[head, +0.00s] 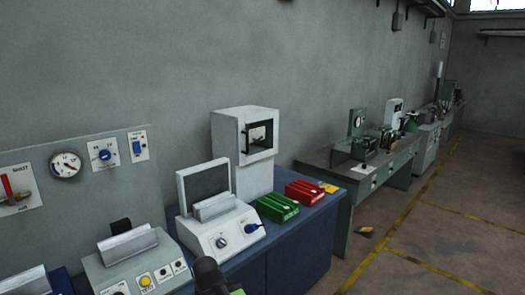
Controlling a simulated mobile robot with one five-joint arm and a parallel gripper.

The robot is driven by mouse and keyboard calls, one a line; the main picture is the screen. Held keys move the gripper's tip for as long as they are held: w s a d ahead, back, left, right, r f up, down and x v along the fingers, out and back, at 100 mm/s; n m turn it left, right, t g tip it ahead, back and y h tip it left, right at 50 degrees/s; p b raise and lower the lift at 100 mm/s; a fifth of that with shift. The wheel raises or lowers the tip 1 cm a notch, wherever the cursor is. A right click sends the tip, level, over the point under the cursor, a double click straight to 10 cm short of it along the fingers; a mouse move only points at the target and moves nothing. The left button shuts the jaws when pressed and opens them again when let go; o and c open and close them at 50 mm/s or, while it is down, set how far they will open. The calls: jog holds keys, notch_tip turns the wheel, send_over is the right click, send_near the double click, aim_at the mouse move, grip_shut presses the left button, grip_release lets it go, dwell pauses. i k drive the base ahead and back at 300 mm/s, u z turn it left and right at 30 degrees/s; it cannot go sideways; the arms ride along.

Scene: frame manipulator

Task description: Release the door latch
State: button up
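A white box-shaped cabinet (226,150) stands on the blue bench against the grey wall. Its front has a dark-framed window (258,137) with something pale inside. This front looks like a door, and it looks closed. I cannot make out a latch on it at this size. A dark rounded piece with a bright green edge shows at the bottom, in front of the bench. It may be part of my arm. I see no gripper fingertips, and nothing of mine visibly touches the cabinet.
A white console (216,226) with a raised screen, and green (277,207) and red (305,191) blocks, stand near the cabinet. A grey console (138,265) and a wall panel (98,183) with a gauge are at left. Green workbenches (352,184) stand beyond. Floor at right is mostly clear.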

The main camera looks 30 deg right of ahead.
aim_at(256, 141)
jog(key=k, duration=0.7)
jog(key=z, duration=0.65)
jog(key=i, duration=1.6)
